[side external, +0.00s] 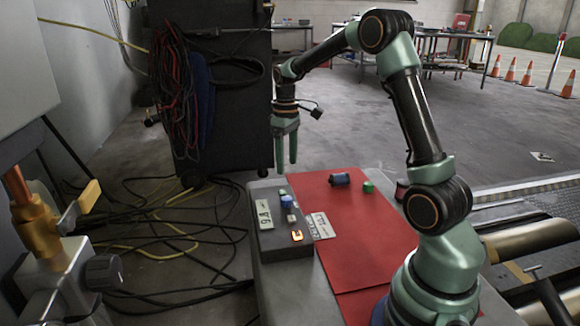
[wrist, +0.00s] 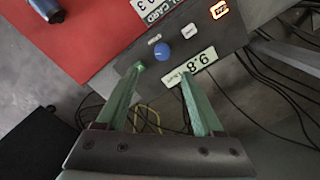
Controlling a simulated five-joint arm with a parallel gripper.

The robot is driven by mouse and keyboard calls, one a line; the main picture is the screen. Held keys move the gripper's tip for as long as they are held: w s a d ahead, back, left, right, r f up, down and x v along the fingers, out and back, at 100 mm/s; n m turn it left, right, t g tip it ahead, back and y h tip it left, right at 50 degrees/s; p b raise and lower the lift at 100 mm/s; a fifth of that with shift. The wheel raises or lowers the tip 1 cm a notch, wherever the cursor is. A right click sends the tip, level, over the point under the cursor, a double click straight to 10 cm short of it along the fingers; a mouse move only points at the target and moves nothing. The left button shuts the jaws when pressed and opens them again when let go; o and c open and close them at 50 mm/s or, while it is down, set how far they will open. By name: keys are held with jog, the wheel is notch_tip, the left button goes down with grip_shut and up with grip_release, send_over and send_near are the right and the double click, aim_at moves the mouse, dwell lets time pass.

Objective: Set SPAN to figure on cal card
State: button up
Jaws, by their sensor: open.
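A grey control box (side external: 278,245) carries a round blue knob (side external: 287,201), which also shows in the wrist view (wrist: 162,53). Which control is SPAN I cannot read. The white cal card (side external: 320,226) lies on the red mat by the box. In the wrist view the card (wrist: 157,8) is cut off, with a 3 showing. My gripper (side external: 286,160) is open and empty, pointing down above the box's far end, apart from the knob.
The red mat (side external: 360,235) holds a dark blue cylinder (side external: 339,179) and a small green block (side external: 368,187) towards its far end. A small pale part (wrist: 154,38) sits near the knob. Cables (side external: 170,240) lie on the floor left of the table.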

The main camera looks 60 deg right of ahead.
aim_at(286, 198)
jog(key=f, duration=1)
jog(key=shift+a+f, duration=0.25)
jog(key=shift+f, duration=0.15)
grip_shut()
